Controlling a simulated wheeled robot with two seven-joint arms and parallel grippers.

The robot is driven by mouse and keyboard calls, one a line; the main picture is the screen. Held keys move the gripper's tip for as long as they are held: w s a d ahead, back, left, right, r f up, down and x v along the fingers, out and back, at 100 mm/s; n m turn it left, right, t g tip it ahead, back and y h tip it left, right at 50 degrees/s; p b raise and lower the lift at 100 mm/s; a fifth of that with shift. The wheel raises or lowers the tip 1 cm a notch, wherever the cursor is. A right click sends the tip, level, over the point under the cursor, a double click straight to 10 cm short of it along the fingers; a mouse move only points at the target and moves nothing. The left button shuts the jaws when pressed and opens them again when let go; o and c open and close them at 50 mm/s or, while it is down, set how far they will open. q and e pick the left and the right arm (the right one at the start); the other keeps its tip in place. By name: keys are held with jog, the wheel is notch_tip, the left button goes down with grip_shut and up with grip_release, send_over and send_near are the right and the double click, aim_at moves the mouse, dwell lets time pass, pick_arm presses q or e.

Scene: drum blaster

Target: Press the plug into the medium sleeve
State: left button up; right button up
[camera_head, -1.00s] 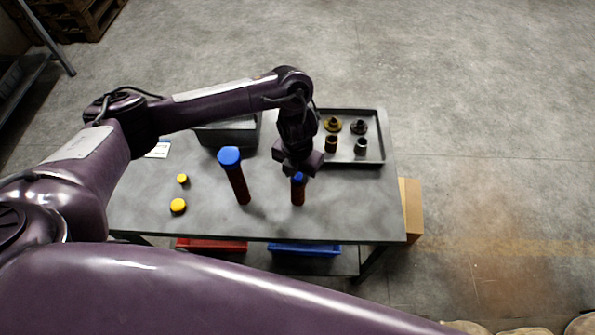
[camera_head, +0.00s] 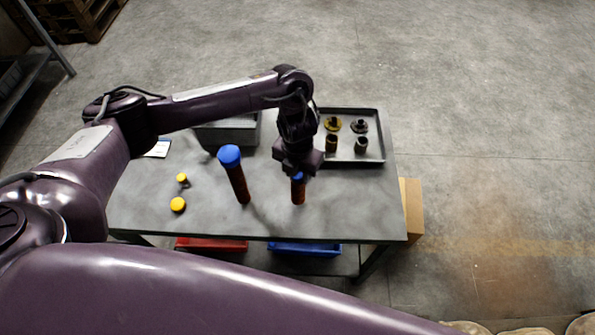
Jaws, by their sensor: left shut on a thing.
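My left gripper (camera_head: 298,168) points down over the shorter dark red tube, the medium sleeve (camera_head: 298,194), which stands upright on the grey table. A blue piece, the plug (camera_head: 298,177), shows at the tube's top, directly under the fingers. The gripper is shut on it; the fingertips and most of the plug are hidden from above. I cannot tell how deep the plug sits in the sleeve. A taller dark red tube (camera_head: 240,188) with a blue top (camera_head: 229,156) stands to the left, apart from the gripper. My right gripper is not in view.
Two yellow-topped pieces (camera_head: 178,204) are at the table's left. A dark tray (camera_head: 376,128) with several brass and dark metal parts lies at the back right. A grey bin (camera_head: 228,136) is behind my forearm. The table's front right is clear.

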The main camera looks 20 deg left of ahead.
pick_arm(q)
jog(key=shift+s+f, duration=0.15)
jog(key=shift+f, duration=0.1)
jog(key=o, duration=1.5)
jog(key=shift+s+f, duration=0.1)
jog(key=shift+f, duration=0.05)
jog(key=shift+o, duration=0.2)
jog(key=shift+w, duration=0.2)
jog(key=shift+r+p, duration=2.45)
jog(key=shift+r, duration=0.35)
jog(key=shift+f, duration=0.1)
